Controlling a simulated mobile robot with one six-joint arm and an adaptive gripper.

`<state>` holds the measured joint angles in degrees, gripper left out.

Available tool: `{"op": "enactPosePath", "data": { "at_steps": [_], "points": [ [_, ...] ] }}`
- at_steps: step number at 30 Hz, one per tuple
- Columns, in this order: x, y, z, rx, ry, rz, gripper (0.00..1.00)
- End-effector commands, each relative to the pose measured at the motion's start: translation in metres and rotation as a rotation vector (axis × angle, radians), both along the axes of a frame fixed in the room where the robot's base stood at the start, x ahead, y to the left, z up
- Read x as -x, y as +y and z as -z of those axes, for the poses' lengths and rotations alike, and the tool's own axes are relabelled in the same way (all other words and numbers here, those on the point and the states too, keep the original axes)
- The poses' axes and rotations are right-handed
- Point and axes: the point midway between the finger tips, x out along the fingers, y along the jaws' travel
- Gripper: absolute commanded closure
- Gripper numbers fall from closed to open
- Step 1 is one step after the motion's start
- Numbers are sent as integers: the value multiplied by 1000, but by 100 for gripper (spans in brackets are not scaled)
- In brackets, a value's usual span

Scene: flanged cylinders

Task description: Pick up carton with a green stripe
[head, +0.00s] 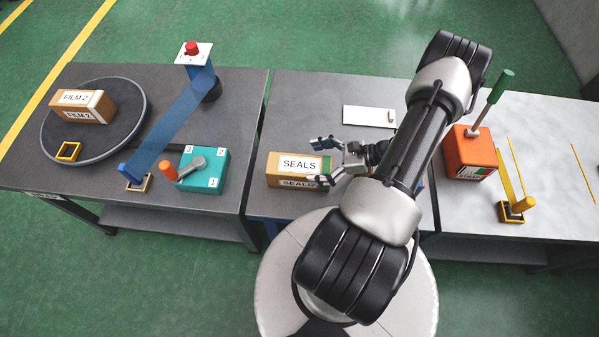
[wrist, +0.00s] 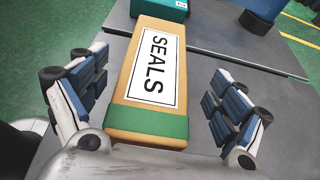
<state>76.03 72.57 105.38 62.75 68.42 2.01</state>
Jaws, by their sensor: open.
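The carton with a green stripe (head: 287,167) is a tan box with a white SEALS label, lying on the middle table. In the wrist view the carton (wrist: 126,86) runs lengthwise between the fingers, with its green stripe at the near end. My gripper (head: 327,160) is open at the carton's right end in the head view. In the wrist view my gripper (wrist: 155,108) has one finger on each side of the carton, with gaps showing on both sides. The carton's near end is partly hidden by my gripper's body.
A teal box with a grey lever (head: 205,168) stands left of the carton. A FILM-2 carton (head: 82,106) sits on a round turntable (head: 125,128). A white plate (head: 368,116) lies behind my gripper. An orange box with a green-handled lever (head: 468,152) stands on the right table.

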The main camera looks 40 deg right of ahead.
Motion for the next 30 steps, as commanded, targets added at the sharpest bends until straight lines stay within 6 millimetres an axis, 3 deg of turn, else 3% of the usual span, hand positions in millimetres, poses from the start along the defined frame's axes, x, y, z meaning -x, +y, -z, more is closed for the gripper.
{"op": "enactPosePath", "data": {
  "at_steps": [10, 20, 30],
  "points": [
    [-27, 30, 18, -2, 0, -4, 10],
    [-35, 35, 20, 1, -1, 0, 10],
    [-34, 35, 20, 1, -1, 0, 31]
  ]
}}
